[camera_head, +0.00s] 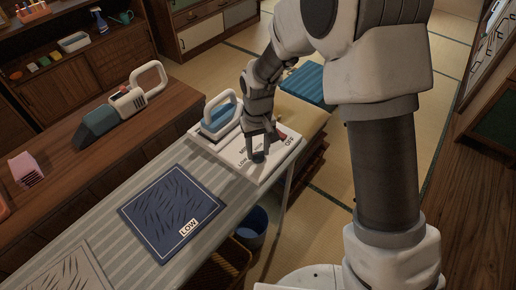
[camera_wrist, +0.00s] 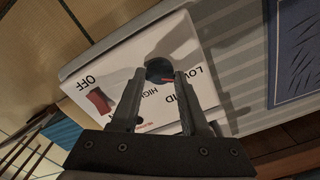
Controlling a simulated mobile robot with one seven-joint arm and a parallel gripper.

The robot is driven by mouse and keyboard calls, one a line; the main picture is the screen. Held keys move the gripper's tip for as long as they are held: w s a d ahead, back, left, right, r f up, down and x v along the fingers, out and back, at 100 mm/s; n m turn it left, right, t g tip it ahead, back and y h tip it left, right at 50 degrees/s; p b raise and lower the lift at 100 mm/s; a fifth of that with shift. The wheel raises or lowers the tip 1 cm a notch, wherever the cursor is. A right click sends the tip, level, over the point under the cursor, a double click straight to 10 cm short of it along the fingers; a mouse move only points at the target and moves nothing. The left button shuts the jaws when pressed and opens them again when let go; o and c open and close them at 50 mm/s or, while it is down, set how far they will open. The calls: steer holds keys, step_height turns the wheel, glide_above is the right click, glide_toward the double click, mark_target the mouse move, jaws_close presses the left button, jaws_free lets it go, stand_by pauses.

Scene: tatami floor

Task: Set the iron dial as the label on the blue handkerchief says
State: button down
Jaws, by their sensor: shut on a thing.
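The blue and white iron (camera_head: 221,117) rests on its stand left of the dial. A grey handheld appliance (camera_head: 123,104) lies on the wooden counter. Another cloth (camera_head: 62,278) lies at the board's near end. A blue bucket (camera_head: 250,228) stands below.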

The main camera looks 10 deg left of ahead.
mark_target(258, 153)
steer(key=shift+n, duration=0.4)
steer(key=shift+c, duration=2)
jaws_free()
step_height(258, 153, up, 18)
steer(key=p, duration=0.2)
steer(key=shift+f, duration=0.25)
steer(key=s+d+r+m+t+p, duration=0.25)
steer(key=s+d+r, duration=0.55)
steer(key=d+r, duration=0.4)
steer(key=s+d+m+t, duration=0.3)
steer(key=s+d, duration=0.6)
steer(key=s, duration=0.1)
steer(key=shift+s+r, duration=0.25)
steer(key=shift+s, duration=0.1)
